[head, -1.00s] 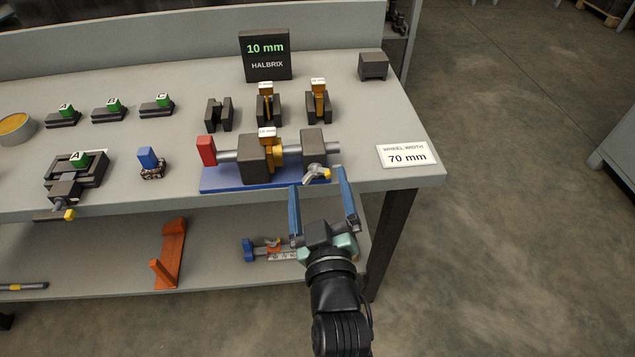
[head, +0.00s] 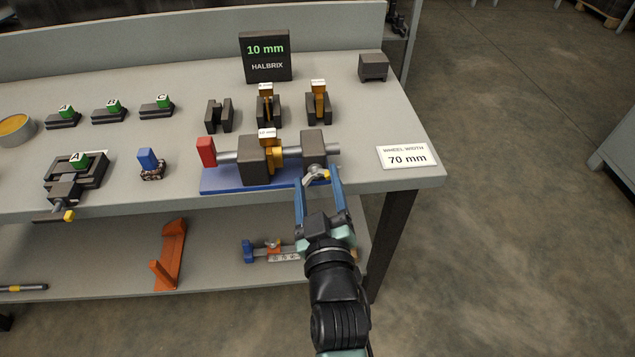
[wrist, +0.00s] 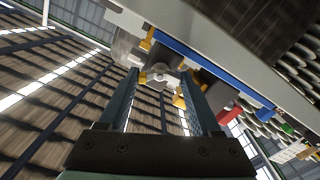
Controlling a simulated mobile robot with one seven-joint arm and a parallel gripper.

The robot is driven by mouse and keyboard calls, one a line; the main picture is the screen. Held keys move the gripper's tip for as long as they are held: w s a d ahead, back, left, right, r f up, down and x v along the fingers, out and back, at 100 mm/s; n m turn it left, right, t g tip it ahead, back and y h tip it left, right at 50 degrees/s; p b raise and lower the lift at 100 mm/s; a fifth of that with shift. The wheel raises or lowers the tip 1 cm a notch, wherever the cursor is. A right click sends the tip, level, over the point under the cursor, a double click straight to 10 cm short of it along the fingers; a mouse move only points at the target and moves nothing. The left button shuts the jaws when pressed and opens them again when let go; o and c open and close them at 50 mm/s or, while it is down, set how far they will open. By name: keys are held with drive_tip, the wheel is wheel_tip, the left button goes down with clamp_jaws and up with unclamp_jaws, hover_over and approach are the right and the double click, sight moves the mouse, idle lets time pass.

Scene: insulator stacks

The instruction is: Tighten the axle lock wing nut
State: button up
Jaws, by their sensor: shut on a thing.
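The wing nut (head: 317,172), silver with a yellow tip, sits at the front right of the axle fixture, below the right dark block (head: 313,143). My gripper (head: 315,177) has its two blue fingers on either side of it and is shut on it. In the wrist view the wing nut (wrist: 160,76) shows between the fingertips; exact contact is hard to see. The grey axle (head: 291,151) with a red end (head: 206,151) runs through two dark blocks on a blue base (head: 222,179). An orange spacer (head: 271,157) stands between the blocks.
A "70 mm" wheel width card (head: 407,157) lies to the right on the bench. Dark holders with orange pieces (head: 319,105) stand behind the fixture. A clamp tool (head: 270,250) lies on the lower shelf, left of my gripper.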

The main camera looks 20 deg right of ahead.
drive_tip(key=m+p, duration=0.1)
drive_tip(key=m, duration=0.2)
drive_tip(key=shift+r+p, duration=0.1)
drive_tip(key=shift+p, duration=0.2)
drive_tip(key=shift+m, duration=1)
drive_tip(key=o, duration=1.4)
drive_tip(key=p+v, duration=0.1)
drive_tip(key=v, duration=1.2)
